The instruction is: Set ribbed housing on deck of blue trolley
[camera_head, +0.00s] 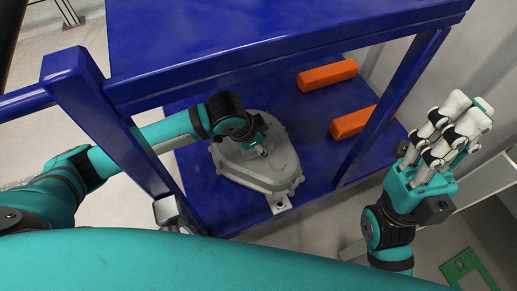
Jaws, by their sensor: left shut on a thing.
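The ribbed housing (258,172) is a grey casting with a rounded body and lugs along its rim. It is at the lower deck (210,206) of the blue trolley, below the upper deck; I cannot tell whether it rests fully on the surface. My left gripper (263,150) reaches in between the trolley's posts from the left and is shut on the top of the housing. Its fingertips are mostly hidden by the wrist. My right gripper (463,115) is raised outside the trolley on the right, holding nothing visible; its finger opening is unclear.
Two orange blocks (328,75) (354,122) lie on the lower deck, right of the housing. The blue upper deck (250,35) overhangs the back. A front left post (105,125) and a right post (385,110) flank the opening. A green panel (468,268) shows lower right.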

